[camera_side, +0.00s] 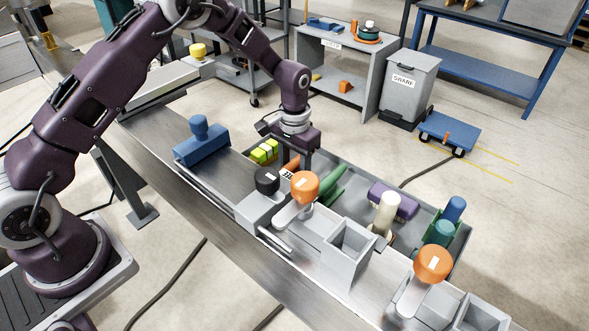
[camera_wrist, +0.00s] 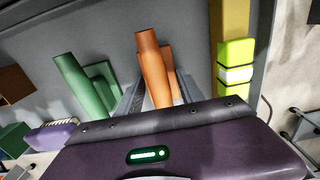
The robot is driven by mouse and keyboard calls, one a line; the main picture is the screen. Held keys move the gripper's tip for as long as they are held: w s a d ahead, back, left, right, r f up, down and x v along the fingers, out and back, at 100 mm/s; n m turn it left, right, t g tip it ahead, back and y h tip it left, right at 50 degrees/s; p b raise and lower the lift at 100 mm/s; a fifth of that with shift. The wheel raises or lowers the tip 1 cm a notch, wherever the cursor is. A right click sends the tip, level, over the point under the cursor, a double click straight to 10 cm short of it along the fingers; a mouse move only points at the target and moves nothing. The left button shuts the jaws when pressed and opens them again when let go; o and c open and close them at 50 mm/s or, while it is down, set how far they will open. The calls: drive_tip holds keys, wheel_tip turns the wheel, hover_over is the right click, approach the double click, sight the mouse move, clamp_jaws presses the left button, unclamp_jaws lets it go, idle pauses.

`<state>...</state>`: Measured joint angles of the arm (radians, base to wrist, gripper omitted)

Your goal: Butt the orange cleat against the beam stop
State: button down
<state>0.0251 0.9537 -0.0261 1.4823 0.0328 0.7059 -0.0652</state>
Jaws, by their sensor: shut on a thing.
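The orange cleat (camera_wrist: 153,68) stands between the two grey fingers of my gripper (camera_wrist: 155,92) in the wrist view. In the side view my gripper (camera_side: 293,163) is low over the grey tray, shut on the orange cleat (camera_side: 291,162), which is mostly hidden by the fingers and an orange knob. Whether the cleat still touches the tray floor, I cannot tell. A grey block with a black knob (camera_side: 266,180) sits on the steel beam (camera_side: 150,135), just in front of my gripper. I cannot tell for certain which fitting is the beam stop.
A blue cleat-shaped piece (camera_side: 203,142) sits on the beam at left. Orange-knobbed clamps (camera_side: 305,185) and open grey boxes (camera_side: 348,248) crowd the beam's right part. The tray also holds a green cleat (camera_side: 333,183), a purple piece (camera_side: 395,200) and yellow-green blocks (camera_side: 264,152).

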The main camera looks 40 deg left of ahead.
wheel_tip(320, 180, up, 30)
drive_tip(key=s+a+r, duration=0.1)
drive_tip(key=s+a, duration=0.9)
drive_tip(key=a, duration=0.3)
drive_tip(key=s+a+f, duration=0.3)
drive_tip(key=s+f, duration=0.3)
drive_tip(key=s, duration=0.2)
drive_tip(key=shift+s, duration=0.25)
drive_tip(key=shift+a, duration=0.1)
drive_tip(key=shift+f, duration=4.85)
drive_tip(key=shift+d, duration=0.55)
drive_tip(key=shift+f, duration=0.15)
